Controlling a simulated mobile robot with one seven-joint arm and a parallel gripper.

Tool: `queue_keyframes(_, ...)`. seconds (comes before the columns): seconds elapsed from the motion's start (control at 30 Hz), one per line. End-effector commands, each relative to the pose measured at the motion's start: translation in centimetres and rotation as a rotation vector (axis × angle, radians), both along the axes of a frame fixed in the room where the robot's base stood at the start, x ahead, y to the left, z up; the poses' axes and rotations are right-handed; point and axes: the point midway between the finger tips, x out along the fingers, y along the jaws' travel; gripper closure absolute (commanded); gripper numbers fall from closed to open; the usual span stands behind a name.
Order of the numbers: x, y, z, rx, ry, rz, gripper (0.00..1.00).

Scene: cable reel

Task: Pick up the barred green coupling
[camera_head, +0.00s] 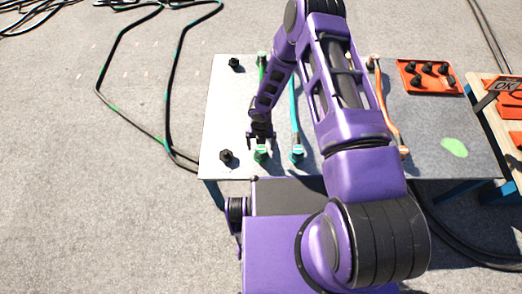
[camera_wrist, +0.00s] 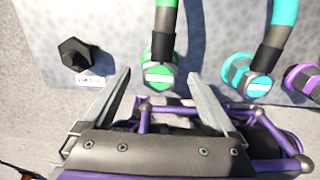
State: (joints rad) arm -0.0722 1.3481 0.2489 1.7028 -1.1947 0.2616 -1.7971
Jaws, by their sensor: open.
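The green coupling (camera_head: 261,153) with a white bar lies near the front edge of the grey table (camera_head: 222,110). In the wrist view this coupling (camera_wrist: 159,76) shows its white bar facing me, with a black sleeve and green cable behind it. My gripper (camera_head: 261,142) is open and empty, just behind and above the coupling in the head view. In the wrist view my gripper (camera_wrist: 159,78) has one finger to each side of the coupling, apart from it. I cannot tell the height gap. Another green cable end (camera_head: 262,57) is at the table's back.
A turquoise coupling (camera_wrist: 245,76) is close right of my right finger, with a purple one (camera_wrist: 302,79) beyond. A black hexagonal fitting (camera_wrist: 76,54) stands to the left. An orange cable (camera_head: 387,105) and an orange tray (camera_head: 430,77) with black fittings are farther right.

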Motion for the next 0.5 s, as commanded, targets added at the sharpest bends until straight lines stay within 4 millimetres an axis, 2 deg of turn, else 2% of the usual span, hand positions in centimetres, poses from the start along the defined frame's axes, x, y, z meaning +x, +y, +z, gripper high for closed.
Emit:
queue_keyframes(0.03,0.0,0.0,-0.9,0.000,0.001,0.000,0.07)
queue_keyframes(0.13,0.0,0.0,-2.0,0.001,0.000,-0.001,0.07)
queue_keyframes(0.43,0.0,0.0,-2.4,0.001,-0.001,-0.002,0.07)
queue_keyframes(0.5,0.0,0.0,-2.4,0.001,-0.001,-0.001,0.20)
